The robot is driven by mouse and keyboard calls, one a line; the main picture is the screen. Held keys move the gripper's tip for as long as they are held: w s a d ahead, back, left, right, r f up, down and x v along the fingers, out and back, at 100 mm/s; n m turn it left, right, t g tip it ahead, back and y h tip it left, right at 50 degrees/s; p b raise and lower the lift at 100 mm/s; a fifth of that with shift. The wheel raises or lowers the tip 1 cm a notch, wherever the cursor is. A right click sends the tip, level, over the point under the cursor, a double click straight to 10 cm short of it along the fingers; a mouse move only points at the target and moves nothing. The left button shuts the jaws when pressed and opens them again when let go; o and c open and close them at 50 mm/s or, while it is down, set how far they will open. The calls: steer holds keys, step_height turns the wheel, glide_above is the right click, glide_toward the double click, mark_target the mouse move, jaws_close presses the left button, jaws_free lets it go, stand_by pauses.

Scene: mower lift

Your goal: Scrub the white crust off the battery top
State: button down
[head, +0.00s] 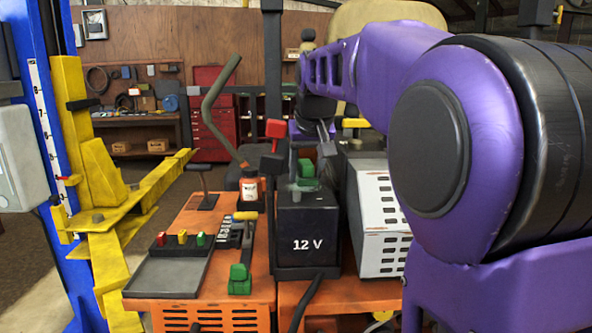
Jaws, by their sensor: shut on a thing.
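The black battery (312,243) marked "12 V" stands upright on the orange mower body, right of the middle. A small grey post (294,194) shows at the front left of its top. I cannot make out white crust on the part of the top that shows. My gripper (305,160) is over the back of the battery top, at the end of my purple arm. It is shut on a small green tool (306,178) just above or touching the battery top; I cannot tell which. The tool's lower end and the fingertips are partly hidden.
A grey tray (168,277) lies at the left, with red, yellow and green blocks behind it. A green clamp (240,280), a yellow-topped tool (246,216) and an orange-and-white bottle (249,188) are left of the battery. A white slotted box (378,220) stands close on its right.

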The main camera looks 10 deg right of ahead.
steer(key=shift+s+d+f, duration=0.1)
steer(key=shift+s+d, duration=0.1)
steer(key=shift+d, duration=0.75)
steer(key=shift+s+d, duration=0.2)
steer(key=shift+d, duration=0.7)
